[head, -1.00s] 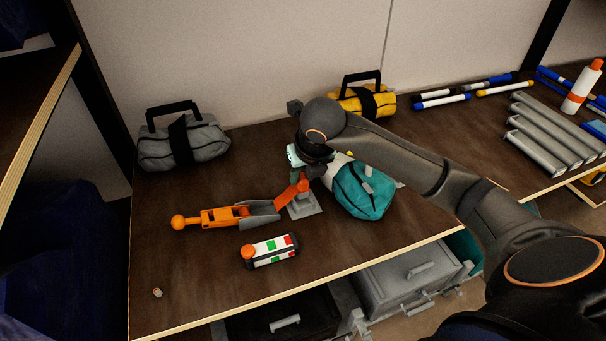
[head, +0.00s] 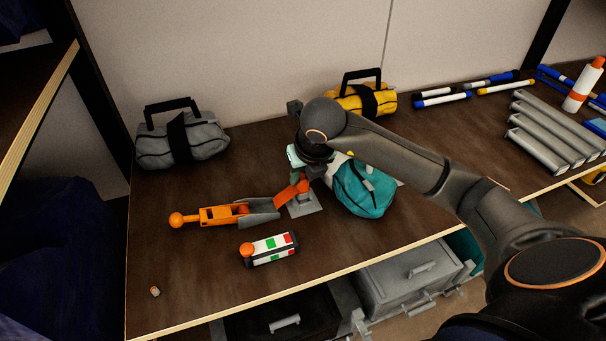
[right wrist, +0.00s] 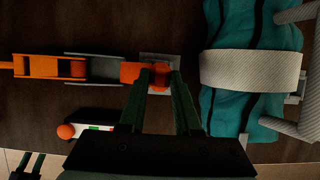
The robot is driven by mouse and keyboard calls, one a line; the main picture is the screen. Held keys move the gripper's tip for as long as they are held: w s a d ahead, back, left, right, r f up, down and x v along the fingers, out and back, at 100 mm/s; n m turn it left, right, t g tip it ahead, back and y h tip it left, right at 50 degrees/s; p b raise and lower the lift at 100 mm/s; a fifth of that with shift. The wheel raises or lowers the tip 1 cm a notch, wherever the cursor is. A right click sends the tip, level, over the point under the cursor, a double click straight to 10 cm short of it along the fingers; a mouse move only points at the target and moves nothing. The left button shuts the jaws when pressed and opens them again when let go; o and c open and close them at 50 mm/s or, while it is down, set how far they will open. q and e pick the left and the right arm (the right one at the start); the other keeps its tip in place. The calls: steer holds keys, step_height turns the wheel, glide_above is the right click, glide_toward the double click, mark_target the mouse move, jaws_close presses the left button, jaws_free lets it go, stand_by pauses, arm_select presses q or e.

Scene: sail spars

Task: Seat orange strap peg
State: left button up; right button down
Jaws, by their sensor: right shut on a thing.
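My right gripper (head: 302,177) points down over a small grey base plate (head: 305,210) with a post. It is shut on the orange strap peg (right wrist: 160,76), which shows between the fingertips in the right wrist view. The peg is at or just above the post; the fingers hide whether it is in it. An orange strap piece (head: 287,197) runs left from there to a grey channel (head: 259,210) and an orange lever with a round knob (head: 177,220). My left gripper is not clearly seen.
A teal bag (head: 365,190) with a pale band lies close right of the plate. A white box with coloured patches (head: 271,249) lies in front. Grey (head: 205,146) and yellow (head: 378,102) bags stand behind. The shelf's front left is mostly clear, apart from a small cylinder (head: 155,292).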

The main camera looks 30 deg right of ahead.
steer(key=shift+f+b, duration=0.95)
steer(key=shift+f, duration=0.15)
steer(key=c, duration=0.5)
jaws_free()
steer(key=v, duration=1.2)
steer(key=shift+s+r+p, duration=0.15)
steer(key=shift+s+p, duration=0.05)
steer(key=shift+p, duration=0.15)
